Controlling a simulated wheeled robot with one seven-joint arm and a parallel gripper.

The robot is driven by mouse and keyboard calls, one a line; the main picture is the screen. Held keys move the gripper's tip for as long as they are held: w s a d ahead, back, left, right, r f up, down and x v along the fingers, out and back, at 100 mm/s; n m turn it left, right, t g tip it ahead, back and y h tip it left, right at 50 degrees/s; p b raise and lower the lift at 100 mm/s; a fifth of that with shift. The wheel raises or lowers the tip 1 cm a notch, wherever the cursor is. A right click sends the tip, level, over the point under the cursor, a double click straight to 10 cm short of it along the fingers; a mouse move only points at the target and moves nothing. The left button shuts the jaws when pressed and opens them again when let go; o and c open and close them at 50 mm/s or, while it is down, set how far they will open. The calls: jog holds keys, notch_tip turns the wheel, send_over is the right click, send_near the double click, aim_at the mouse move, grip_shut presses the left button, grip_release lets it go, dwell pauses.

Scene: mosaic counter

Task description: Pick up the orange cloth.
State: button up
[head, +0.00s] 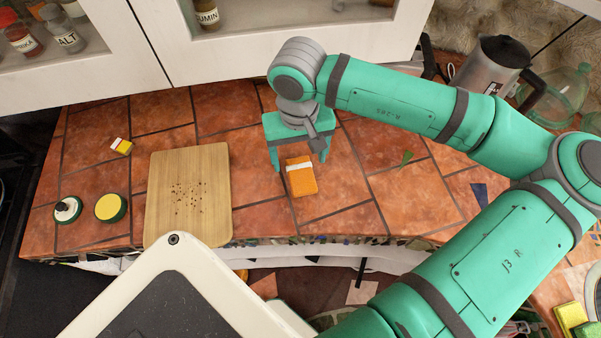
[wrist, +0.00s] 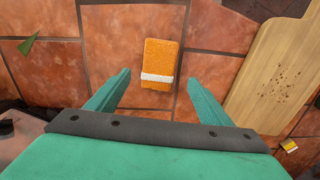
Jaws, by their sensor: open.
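The orange cloth (head: 302,180) is a small folded rectangle with a white stripe near one end. It lies flat on the tiled counter, right of the cutting board. In the wrist view the cloth (wrist: 161,62) lies just ahead of and between the lines of the two fingers. My gripper (head: 299,165) is over the counter at the cloth, with its fingers apart and nothing between them. In the wrist view my gripper (wrist: 158,85) shows both teal fingers spread wider than the cloth. How high the fingertips are above the counter is hard to tell.
A wooden cutting board (head: 188,226) with dark crumbs lies left of the cloth. A small yellow and white item (head: 121,146) and two round containers (head: 110,207) sit further left. A steel kettle (head: 487,70) stands at the back right. White cabinets (head: 290,50) hang above the back.

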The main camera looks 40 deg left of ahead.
aim_at(301, 174)
jog(key=shift+d+f, duration=0.15)
jog(key=shift+f, duration=1.45)
jog(key=shift+d+f, duration=0.15)
jog(key=shift+f, duration=1.45)
jog(key=c, duration=1.1)
